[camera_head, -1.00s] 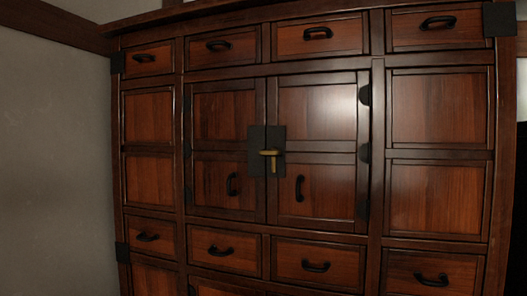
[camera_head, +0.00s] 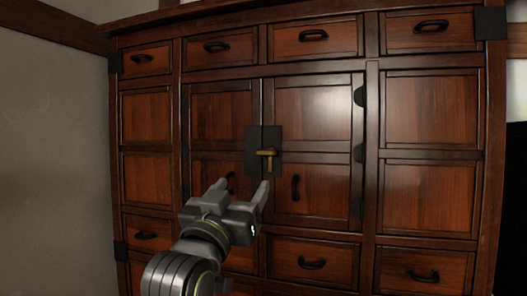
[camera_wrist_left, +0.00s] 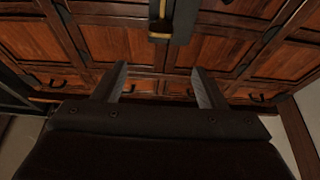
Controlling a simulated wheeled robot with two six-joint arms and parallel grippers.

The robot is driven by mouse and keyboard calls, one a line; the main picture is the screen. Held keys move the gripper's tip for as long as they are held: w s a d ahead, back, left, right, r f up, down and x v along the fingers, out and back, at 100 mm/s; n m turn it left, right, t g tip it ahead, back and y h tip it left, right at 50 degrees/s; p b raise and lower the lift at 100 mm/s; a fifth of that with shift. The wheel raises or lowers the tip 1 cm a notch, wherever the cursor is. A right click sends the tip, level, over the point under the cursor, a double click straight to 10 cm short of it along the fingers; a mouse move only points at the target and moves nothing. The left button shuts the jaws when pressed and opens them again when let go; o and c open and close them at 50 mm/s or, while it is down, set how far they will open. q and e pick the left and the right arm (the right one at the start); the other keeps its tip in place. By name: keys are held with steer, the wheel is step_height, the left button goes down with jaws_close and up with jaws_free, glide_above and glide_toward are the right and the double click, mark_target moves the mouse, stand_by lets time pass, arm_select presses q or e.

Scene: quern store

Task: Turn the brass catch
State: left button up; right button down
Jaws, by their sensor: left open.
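The brass catch (camera_head: 267,153) sits on a dark metal plate (camera_head: 253,150) where the two middle doors of the wooden cabinet meet. Its handle hangs downward from a short horizontal bar. The catch also shows at the top of the left wrist view (camera_wrist_left: 161,28), beyond the fingertips. My left gripper (camera_head: 242,185) is open and empty, below the catch in the head view and apart from it. Its two fingers (camera_wrist_left: 161,78) stand wide apart in the left wrist view. My right gripper is not in view.
The left door (camera_head: 222,118) and right door (camera_head: 312,112) look closed, each with a dark pull handle. Drawers with black handles run above and below, with panels on both sides. A bare grey wall (camera_head: 55,160) stands at left.

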mark_target(264, 152)
arm_select(q)
steer(key=p+x, duration=0.7)
steer(key=x, duration=0.8)
steer(key=shift+w+r, duration=0.1)
steer(key=shift+w, duration=0.15)
steer(key=shift+p+x, duration=0.6)
steer(key=shift+x, duration=0.3)
steer(key=c, duration=1)
